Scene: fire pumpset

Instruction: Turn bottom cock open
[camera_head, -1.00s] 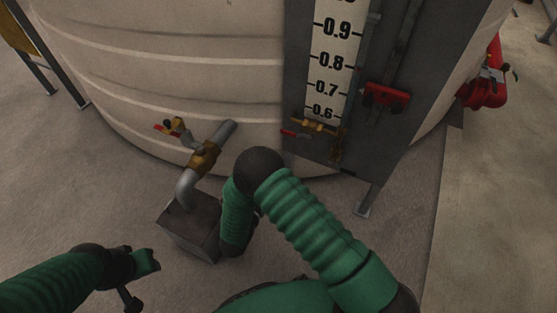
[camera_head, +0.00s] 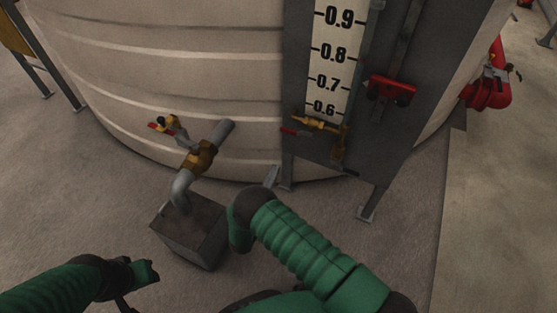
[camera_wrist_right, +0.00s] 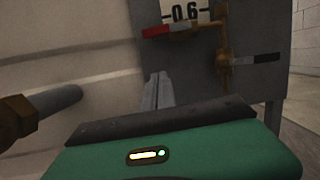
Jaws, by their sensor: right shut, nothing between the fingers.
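A brass cock with a red handle (camera_head: 314,124) sits at the foot of the level gauge, just under the 0.6 mark. It also shows at the top of the right wrist view (camera_wrist_right: 170,31). Below it a brass fitting (camera_wrist_right: 225,65) carries a black handle (camera_wrist_right: 255,59) pointing right. My right gripper's grey fingers (camera_wrist_right: 157,92) are shut and empty, left of and below these fittings and apart from them. In the head view the right gripper (camera_head: 271,176) shows only as fingertips past my green arm. My left gripper (camera_head: 124,304) is at the lower left, mostly cut off.
A large cream tank (camera_head: 180,65) fills the back. A pipe with a brass valve (camera_head: 200,158) runs from it into a grey block (camera_head: 190,233), left of my right arm. A grey gauge panel (camera_head: 375,140) stands on legs. Floor at the right is clear.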

